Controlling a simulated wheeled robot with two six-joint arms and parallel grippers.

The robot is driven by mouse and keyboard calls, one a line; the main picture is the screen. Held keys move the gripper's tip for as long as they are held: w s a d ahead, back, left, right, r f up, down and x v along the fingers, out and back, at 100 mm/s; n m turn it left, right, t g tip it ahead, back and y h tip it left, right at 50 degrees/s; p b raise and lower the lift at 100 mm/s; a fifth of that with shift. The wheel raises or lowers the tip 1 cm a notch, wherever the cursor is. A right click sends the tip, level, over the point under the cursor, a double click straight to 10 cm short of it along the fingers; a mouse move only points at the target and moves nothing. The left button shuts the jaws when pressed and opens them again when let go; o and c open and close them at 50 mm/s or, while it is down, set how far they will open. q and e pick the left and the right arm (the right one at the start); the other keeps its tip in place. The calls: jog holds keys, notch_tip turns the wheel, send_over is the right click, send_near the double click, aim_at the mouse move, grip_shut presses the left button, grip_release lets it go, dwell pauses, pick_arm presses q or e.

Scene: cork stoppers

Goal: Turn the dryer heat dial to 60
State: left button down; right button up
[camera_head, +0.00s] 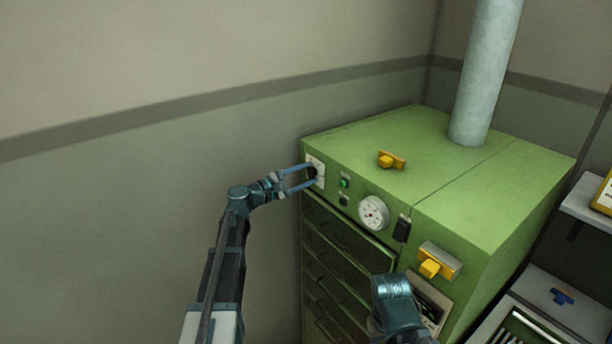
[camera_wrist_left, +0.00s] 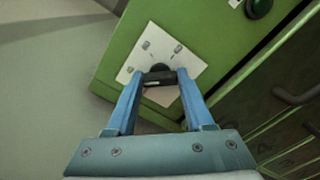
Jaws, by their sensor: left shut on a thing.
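The green dryer (camera_head: 470,205) stands against the wall corner. Its heat dial is a black knob on a white plate (camera_head: 316,161) at the upper left of the front; the left wrist view shows the knob (camera_wrist_left: 158,68) and its plate (camera_wrist_left: 187,62) with several small marks, too small to read. My left gripper (camera_head: 312,175) is at the plate, its blue fingers shut on the knob. The fingers hide part of the dial, so its setting cannot be told. My right arm (camera_head: 392,300) shows at the lower middle; its gripper fingers cannot be made out.
To the right of the dial are a green button (camera_head: 344,182), a round gauge (camera_head: 373,213) and a black switch (camera_head: 402,228). Yellow handles sit on the top (camera_head: 390,160) and front (camera_head: 432,267). The wall side left of the dryer is clear.

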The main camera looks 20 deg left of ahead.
pick_arm(q)
jog(key=m, duration=2.6)
jog(key=shift+f, duration=0.2)
dwell(0.4)
jog(key=shift+c, duration=1.4)
grip_release()
jog(key=v, duration=1.4)
jog(key=shift+w, duration=0.1)
